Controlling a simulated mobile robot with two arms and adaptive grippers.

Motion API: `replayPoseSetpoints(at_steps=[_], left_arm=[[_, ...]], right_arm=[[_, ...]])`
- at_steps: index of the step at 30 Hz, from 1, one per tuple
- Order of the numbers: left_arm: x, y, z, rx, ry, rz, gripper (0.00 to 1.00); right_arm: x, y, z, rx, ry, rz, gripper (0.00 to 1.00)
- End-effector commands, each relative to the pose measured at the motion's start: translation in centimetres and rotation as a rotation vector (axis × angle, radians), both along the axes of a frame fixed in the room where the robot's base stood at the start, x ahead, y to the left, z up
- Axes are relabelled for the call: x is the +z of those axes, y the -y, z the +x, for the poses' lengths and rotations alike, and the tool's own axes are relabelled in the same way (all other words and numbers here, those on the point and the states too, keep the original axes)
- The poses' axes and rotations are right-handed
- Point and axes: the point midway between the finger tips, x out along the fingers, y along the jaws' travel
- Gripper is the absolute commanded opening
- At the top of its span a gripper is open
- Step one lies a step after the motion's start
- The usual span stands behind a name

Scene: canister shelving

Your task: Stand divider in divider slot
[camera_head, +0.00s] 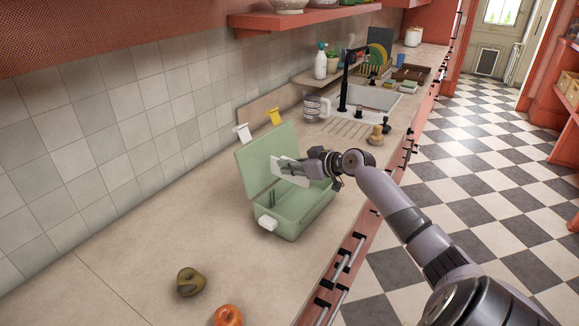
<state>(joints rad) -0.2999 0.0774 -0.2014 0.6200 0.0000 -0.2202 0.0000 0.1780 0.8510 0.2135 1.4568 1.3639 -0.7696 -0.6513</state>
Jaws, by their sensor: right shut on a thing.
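A pale green box (305,218) stands on the counter with its lid (262,160) raised at the back. Dark thin upright shapes show inside it, perhaps the divider slot, but too small to be sure. My right gripper (304,170) is above the box and shut on a thin whitish plate, which looks like the divider (284,175). The plate is tilted, near the lid and above the box opening. The fingers cover part of it. I cannot tell whether it touches the box. My left gripper is not in view.
A white latch (267,223) is on the box's near side. A greenish-brown fruit (191,281) and a red fruit (228,316) lie in front. A glass jug (316,107) and a wooden object (376,135) stand behind, near the sink (372,98).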

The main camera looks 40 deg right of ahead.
Motion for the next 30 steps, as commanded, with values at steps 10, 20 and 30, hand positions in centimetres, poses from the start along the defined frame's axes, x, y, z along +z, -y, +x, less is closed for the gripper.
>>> replayPoseSetpoints(at_steps=[10,20,30], left_arm=[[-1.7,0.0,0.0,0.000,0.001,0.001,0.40],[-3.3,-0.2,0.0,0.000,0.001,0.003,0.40],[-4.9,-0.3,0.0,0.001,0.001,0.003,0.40]], right_arm=[[-1.8,0.0,0.0,0.000,0.000,-0.001,0.00],[-3.4,0.0,0.0,0.000,0.000,-0.001,0.00],[-5.1,0.0,0.0,0.000,0.000,-0.001,0.00]])
